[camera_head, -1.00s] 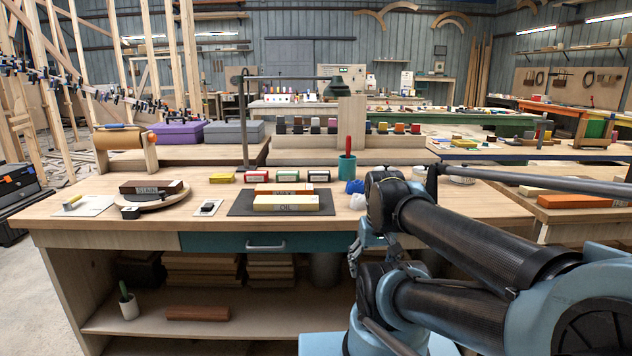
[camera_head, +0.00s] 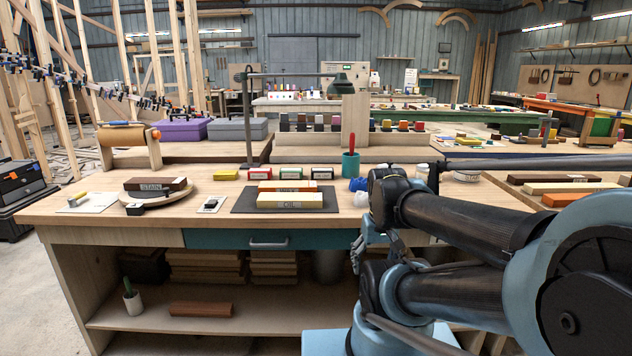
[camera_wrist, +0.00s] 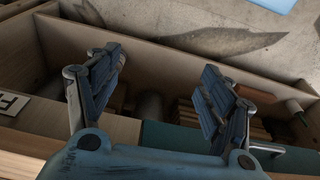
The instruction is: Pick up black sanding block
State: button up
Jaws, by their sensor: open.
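No object is clearly marked as the black sanding block. In the head view, a small black object (camera_head: 211,204) lies on a pale card on the workbench, left of the dark mat. Another small black block (camera_head: 134,209) is at the front edge of the round board, farther left. My gripper (camera_wrist: 163,85) is open and empty in the wrist view, its two blue-grey fingers spread over the bench's lower shelf area. In the head view my arm is folded at the right, in front of the bench, well away from both black objects.
The workbench (camera_head: 105,208) holds a stain block (camera_head: 155,184), an oil block (camera_head: 290,201) on a dark mat (camera_head: 243,203), and a teal cup (camera_head: 350,165). A lamp (camera_head: 247,120) stands behind. A teal drawer (camera_head: 215,238) and shelves are below the top.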

aim_at(317, 172)
jog(key=z, duration=1.05)
jog(key=k, duration=0.95)
jog(key=u, duration=1)
jog(key=i, duration=1.15)
